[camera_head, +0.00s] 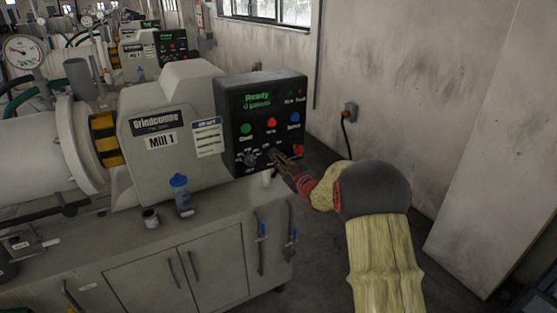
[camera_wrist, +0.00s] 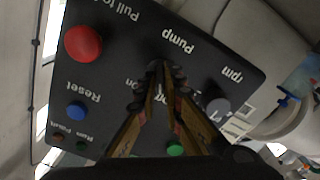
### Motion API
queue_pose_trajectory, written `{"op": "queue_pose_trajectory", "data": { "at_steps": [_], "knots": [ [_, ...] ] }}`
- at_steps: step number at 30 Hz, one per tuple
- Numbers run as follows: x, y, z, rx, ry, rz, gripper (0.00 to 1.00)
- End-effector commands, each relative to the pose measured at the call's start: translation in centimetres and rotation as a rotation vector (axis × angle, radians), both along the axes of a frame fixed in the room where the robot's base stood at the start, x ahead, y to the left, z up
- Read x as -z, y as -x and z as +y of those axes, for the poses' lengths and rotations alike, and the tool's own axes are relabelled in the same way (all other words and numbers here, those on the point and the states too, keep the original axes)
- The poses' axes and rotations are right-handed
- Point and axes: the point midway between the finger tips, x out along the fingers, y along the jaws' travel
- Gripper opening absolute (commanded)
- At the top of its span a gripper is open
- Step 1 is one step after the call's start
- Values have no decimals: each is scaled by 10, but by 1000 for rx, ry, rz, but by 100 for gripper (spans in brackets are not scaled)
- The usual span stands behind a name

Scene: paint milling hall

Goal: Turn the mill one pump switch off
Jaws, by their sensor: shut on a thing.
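The mill one control panel (camera_head: 263,105) is a black box on the Mill 1 housing (camera_head: 170,110), its display reading "Ready" in green. My gripper (camera_head: 279,156) reaches the panel's lower part. In the wrist view the panel (camera_wrist: 215,55) appears upside down. My gripper (camera_wrist: 164,75) is shut there on the dark pump switch (camera_wrist: 158,66), just beside the "Pump" label. The fingers hide most of the switch, so I cannot tell its pointer setting. The rpm knob (camera_head: 250,159) is left of the fingers; it also shows in the wrist view (camera_wrist: 218,106).
A red stop button (camera_head: 298,150) sits close to the right of my fingers. Green (camera_head: 246,128), red (camera_head: 271,122) and blue (camera_head: 295,117) buttons are above. Free floor lies right of the bench.

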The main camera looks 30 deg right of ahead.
Motion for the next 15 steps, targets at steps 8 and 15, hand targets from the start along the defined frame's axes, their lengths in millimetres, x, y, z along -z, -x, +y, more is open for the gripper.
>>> {"op": "queue_pose_trajectory", "data": {
  "at_steps": [8, 15],
  "knots": [
    [0, 0, 0, -1, 0, -1, 23],
    [0, 0, 0, 0, 0, 0, 27]
  ]
}}
